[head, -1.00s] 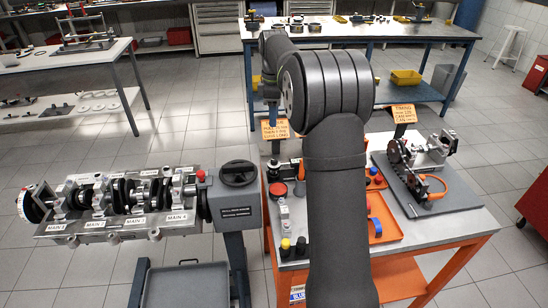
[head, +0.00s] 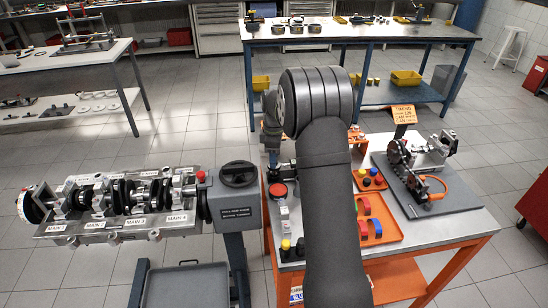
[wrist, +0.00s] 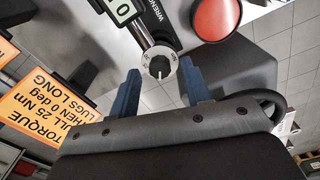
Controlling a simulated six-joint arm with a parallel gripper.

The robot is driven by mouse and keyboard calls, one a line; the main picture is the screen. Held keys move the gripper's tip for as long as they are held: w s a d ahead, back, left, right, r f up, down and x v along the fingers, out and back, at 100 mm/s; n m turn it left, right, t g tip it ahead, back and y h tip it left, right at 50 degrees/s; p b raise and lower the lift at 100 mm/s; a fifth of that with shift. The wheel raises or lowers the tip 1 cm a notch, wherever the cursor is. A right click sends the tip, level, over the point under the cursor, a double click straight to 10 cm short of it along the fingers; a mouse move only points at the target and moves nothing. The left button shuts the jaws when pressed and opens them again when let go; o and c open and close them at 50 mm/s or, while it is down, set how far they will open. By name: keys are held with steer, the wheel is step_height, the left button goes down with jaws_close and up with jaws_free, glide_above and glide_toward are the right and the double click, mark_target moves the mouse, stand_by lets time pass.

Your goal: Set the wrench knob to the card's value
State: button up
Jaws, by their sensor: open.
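The wrench knob (wrist: 160,64) shows in the wrist view as a small grey dial with a pale marked ring, at the end of the black wrench body labelled WRENCH (wrist: 158,18). Its marks are too small to read surely. My gripper (wrist: 162,88) is open, its two blue fingers on either side below the knob in the picture; I cannot tell the height gap. The orange card (wrist: 38,115) is partly cut off and reads TORQUE, 25 Nm, 0 deg, LONG. A small display (wrist: 122,10) shows 0. In the head view my arm hides the knob.
A red round button (wrist: 215,18) is close to the knob; it also shows in the head view (head: 278,190). An orange tray (head: 390,238) with red and blue parts lies right of my arm. The crankshaft stand (head: 110,205) is at left.

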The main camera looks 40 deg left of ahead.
steer(key=shift+f, duration=0.25)
jaws_close()
